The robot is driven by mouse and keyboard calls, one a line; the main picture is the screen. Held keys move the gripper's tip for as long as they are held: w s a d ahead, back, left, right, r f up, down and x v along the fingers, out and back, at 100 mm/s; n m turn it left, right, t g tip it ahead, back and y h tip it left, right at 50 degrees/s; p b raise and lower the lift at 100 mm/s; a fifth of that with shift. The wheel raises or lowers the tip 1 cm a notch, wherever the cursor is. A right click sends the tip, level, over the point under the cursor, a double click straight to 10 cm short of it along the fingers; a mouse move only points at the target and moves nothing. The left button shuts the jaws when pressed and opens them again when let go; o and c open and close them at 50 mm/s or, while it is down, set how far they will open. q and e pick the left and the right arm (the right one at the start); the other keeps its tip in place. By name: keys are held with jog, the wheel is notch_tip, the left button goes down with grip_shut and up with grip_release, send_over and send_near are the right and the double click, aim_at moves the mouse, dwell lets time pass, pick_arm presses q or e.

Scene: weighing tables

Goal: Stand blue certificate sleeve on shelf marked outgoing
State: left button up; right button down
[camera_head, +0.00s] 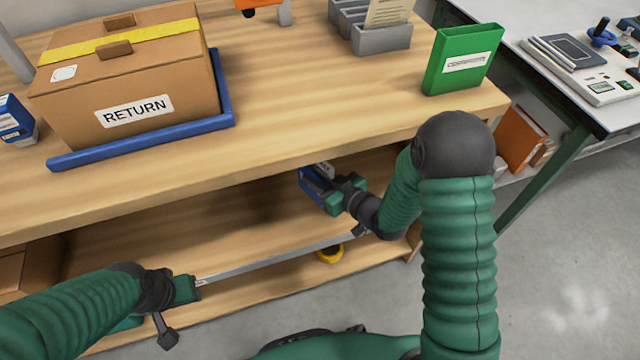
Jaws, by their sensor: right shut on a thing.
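A blue flat item with a white patch (313,184), which looks like the blue certificate sleeve, is in my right gripper (334,193). That gripper is shut on it under the table's front edge, above the lower shelf (190,245). The sleeve's upper part is close to the tabletop's edge, and my gripper hides part of it. My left gripper (188,290) is at the shelf's front, by the left end of a grey metal strip (270,262). I cannot tell whether its jaws are open or touching the strip. No outgoing marking is readable.
The wooden tabletop (290,100) overhangs the shelf. On it are a RETURN carton (150,85) in a blue tray (190,128), a green sleeve-like holder (462,58) and a grey rack (380,38). A yellow ring (330,254) lies near the shelf's front edge. The shelf's middle looks clear.

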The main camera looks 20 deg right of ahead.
jog(key=shift+w+d, duration=0.3)
jog(key=shift+d, duration=0.15)
jog(key=shift+d+f+b, duration=0.15)
jog(key=shift+f+b, duration=1.15)
jog(key=shift+f, duration=0.45)
jog(key=shift+f, duration=0.2)
jog(key=c, duration=1.1)
grip_release()
jog(key=shift+r, duration=0.1)
